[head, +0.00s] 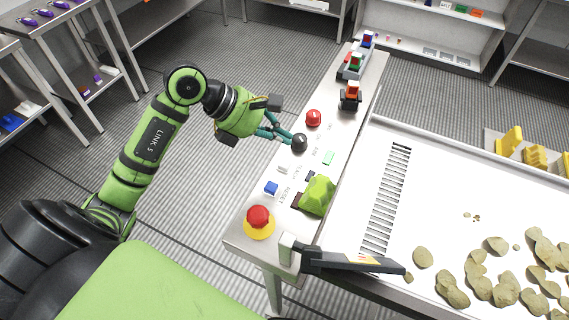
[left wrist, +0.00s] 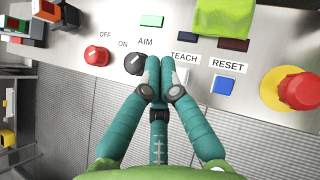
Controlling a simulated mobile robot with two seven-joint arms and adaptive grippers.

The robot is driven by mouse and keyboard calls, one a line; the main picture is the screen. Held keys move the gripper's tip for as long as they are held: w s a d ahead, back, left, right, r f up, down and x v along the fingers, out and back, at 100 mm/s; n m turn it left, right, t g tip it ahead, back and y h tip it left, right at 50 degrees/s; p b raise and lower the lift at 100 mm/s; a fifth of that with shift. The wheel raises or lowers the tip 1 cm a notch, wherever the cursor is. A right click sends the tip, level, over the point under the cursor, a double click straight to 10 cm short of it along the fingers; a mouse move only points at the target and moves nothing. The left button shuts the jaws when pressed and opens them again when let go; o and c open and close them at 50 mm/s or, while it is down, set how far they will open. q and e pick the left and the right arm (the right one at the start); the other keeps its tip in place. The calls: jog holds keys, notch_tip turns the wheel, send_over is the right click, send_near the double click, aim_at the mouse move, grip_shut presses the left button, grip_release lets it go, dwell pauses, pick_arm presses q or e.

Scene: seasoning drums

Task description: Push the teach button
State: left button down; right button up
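The teach button is a small white button (left wrist: 181,74) just below the TEACH label (left wrist: 184,57) in the left wrist view. It also shows in the head view as a pale square (head: 284,169) on the panel. My left gripper (left wrist: 156,80) has its teal fingers together and empty. Its fingertips lie between the black knob (left wrist: 135,63) and the white button, partly covering the button's left side. In the head view my left gripper (head: 285,138) is beside the black knob (head: 299,142). I cannot tell whether the fingertips touch anything. My right gripper is not in view.
A tray (head: 400,240) with chip-like pieces is at right. Grey floor is open at left.

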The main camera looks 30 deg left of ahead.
aim_at(281, 165)
pick_arm(q)
notch_tip(281, 165, down, 6)
jog(key=b, duration=0.3)
jog(key=shift+r, duration=0.2)
jog(key=shift+f+b, duration=0.35)
jog(key=shift+b, duration=0.2)
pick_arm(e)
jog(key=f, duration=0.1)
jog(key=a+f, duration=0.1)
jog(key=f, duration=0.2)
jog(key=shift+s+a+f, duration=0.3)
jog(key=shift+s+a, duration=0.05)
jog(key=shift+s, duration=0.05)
pick_arm(q)
jog(key=shift+r, duration=0.1)
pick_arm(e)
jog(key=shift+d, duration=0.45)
pick_arm(q)
jog(key=shift+f+b, duration=0.45)
jog(key=shift+b, duration=0.2)
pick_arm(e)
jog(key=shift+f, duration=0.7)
